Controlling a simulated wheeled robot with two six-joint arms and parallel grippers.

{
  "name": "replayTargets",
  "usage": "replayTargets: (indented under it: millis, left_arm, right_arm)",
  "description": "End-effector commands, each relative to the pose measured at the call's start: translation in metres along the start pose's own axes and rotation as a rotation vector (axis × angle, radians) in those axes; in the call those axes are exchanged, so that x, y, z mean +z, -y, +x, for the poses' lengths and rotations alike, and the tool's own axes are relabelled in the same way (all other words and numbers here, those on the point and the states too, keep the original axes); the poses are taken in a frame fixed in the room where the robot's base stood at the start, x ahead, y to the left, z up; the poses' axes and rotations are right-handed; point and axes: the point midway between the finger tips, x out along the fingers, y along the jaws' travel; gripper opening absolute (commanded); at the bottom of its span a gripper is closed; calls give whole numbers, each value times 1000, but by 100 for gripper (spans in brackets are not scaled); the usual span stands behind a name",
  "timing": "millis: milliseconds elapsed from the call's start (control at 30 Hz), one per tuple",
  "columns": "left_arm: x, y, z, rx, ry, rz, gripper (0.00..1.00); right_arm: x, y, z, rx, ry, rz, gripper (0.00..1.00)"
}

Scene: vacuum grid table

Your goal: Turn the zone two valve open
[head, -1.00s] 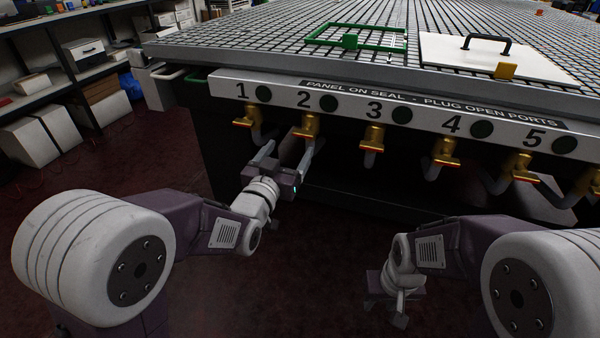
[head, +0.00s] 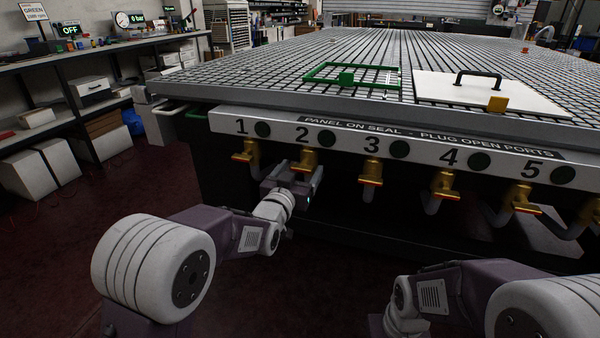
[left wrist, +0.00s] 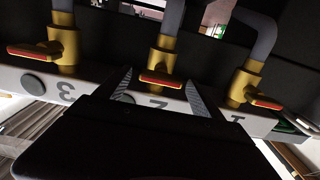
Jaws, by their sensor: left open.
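The zone two valve (head: 303,160) is a brass tap with a red-edged handle, under the panel label 2. It also shows in the left wrist view (left wrist: 161,60), where its red handle (left wrist: 160,79) lies crosswise to the pipe. My left gripper (head: 290,170) is below and close to this valve. In the left wrist view its two fingers (left wrist: 158,88) stand open, one on each side of the handle. Contact cannot be told. My right gripper (head: 378,326) is mostly cut off at the bottom edge of the head view.
The valve of zone 1 (head: 246,152) is to the left and the valve of zone 3 (head: 370,173) to the right, with further valves beyond. The front panel (head: 350,128) and grid table edge (head: 300,104) are above.

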Motion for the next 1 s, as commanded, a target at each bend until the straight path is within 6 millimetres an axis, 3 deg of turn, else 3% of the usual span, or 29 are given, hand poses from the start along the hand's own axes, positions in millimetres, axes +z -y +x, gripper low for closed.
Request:
replayTargets:
  millis: [67, 200, 300, 667, 1000]
  left_arm:
    - [0, 0, 0, 0, 0, 0, 78]
    - [0, 0, 0, 0, 0, 0, 39]
    - [0, 0, 0, 0, 0, 0, 16]
    - [0, 0, 0, 0, 0, -74, 16]
    - [0, 2, 0, -1, 0, -350, 16]
  right_arm:
    - [0, 0, 0, 0, 0, 0, 38]
    - [0, 0, 0, 0, 0, 0, 38]
    - [0, 0, 0, 0, 0, 0, 38]
    - [0, 0, 0, 0, 0, 0, 38]
    - [0, 0, -1, 0, 0, 0, 38]
